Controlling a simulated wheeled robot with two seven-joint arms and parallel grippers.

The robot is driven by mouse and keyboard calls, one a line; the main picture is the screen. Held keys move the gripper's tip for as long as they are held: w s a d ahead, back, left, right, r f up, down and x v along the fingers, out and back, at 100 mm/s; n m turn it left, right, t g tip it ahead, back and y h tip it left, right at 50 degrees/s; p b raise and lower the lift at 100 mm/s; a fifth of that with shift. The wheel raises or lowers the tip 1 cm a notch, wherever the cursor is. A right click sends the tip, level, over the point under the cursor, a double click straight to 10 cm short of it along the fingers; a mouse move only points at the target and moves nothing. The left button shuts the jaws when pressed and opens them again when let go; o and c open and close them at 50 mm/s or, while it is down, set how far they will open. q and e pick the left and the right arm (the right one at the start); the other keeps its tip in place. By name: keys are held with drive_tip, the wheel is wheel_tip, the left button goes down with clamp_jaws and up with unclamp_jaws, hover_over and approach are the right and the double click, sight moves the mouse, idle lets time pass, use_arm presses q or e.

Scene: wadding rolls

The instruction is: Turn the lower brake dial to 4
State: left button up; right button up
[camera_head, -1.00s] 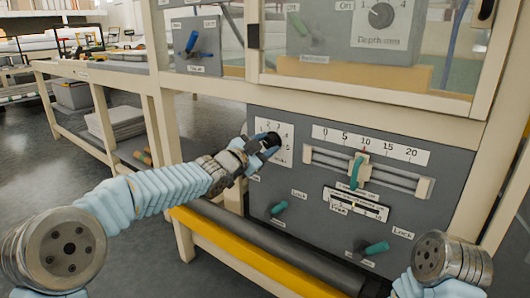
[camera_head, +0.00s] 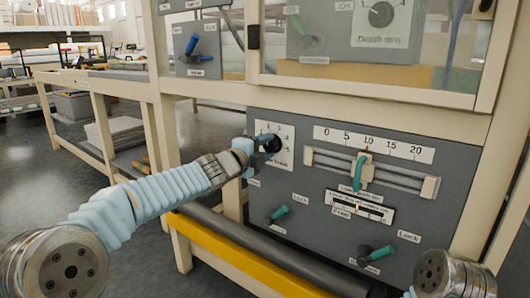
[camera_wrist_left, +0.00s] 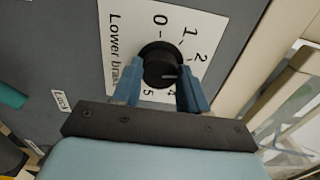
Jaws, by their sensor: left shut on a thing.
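The lower brake dial (camera_head: 272,143) is a black round knob on a white scale plate at the upper left of the grey lower panel. In the left wrist view the dial (camera_wrist_left: 158,60) sits between the two blue fingers of my left gripper (camera_wrist_left: 161,84), which is shut on it. The scale plate (camera_wrist_left: 190,22) shows 0, 1, 2, 4 and 5; a finger covers the place between 2 and 4. A short pale mark on the knob lies toward that covered side; its exact reading is unclear. My left gripper (camera_head: 264,146) reaches the dial from the left. My right gripper is out of view.
Right of the dial is a slider (camera_head: 362,170) on a 0 to 20 scale. Below are two green-handled lock levers (camera_head: 278,213) (camera_head: 377,252). A yellow bar (camera_head: 245,255) and dark roller run along the panel's front. A cream frame surrounds the panel.

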use_arm(q)
drive_tip(key=m+b, duration=0.1)
drive_tip(key=m, duration=0.2)
drive_tip(key=shift+f+m, duration=0.15)
drive_tip(key=shift+m, duration=0.25)
drive_tip(key=m+b, duration=0.1)
drive_tip(key=m, duration=0.2)
drive_tip(key=shift+m, duration=0.3)
drive_tip(key=m+b, duration=0.2)
drive_tip(key=m, duration=0.4)
drive_tip(key=shift+m, duration=0.3)
drive_tip(key=o, duration=1.1)
drive_tip(key=shift+c, duration=0.2)
drive_tip(key=shift+b, duration=0.3)
